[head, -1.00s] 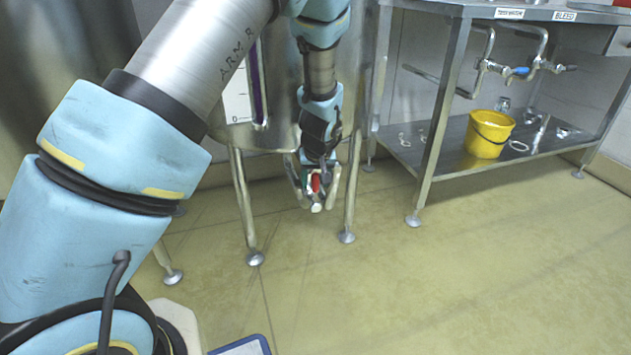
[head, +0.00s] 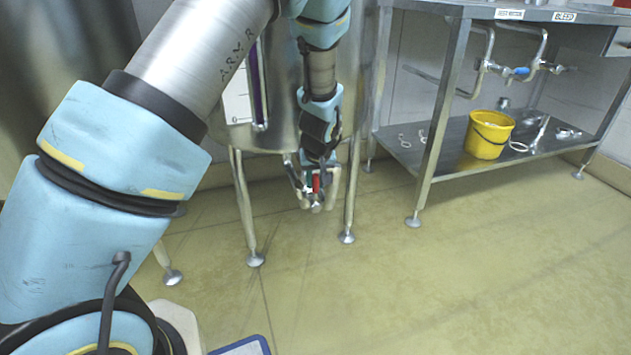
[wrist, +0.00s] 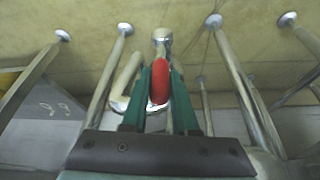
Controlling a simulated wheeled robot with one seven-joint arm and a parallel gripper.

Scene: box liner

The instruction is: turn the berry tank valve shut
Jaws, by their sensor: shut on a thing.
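The steel tank (head: 283,75) stands on thin legs behind my arm, with a white level scale and a dark purple sight strip on its front. Below it is the valve, whose red handle (head: 316,183) shows small between my fingers. In the wrist view the red handle (wrist: 160,82) stands between the two green fingers, with bright steel pipe (wrist: 126,84) behind and beside it. My gripper (wrist: 161,70) is shut on the red handle. My wrist and fingers hide much of the valve body, and I cannot tell how far the handle is turned.
Tank legs (head: 243,205) stand on both sides of my gripper. To the right is a steel bench (head: 437,120) with pipes, a blue-handled valve (head: 521,71) and a yellow bucket (head: 489,135) on its lower shelf.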

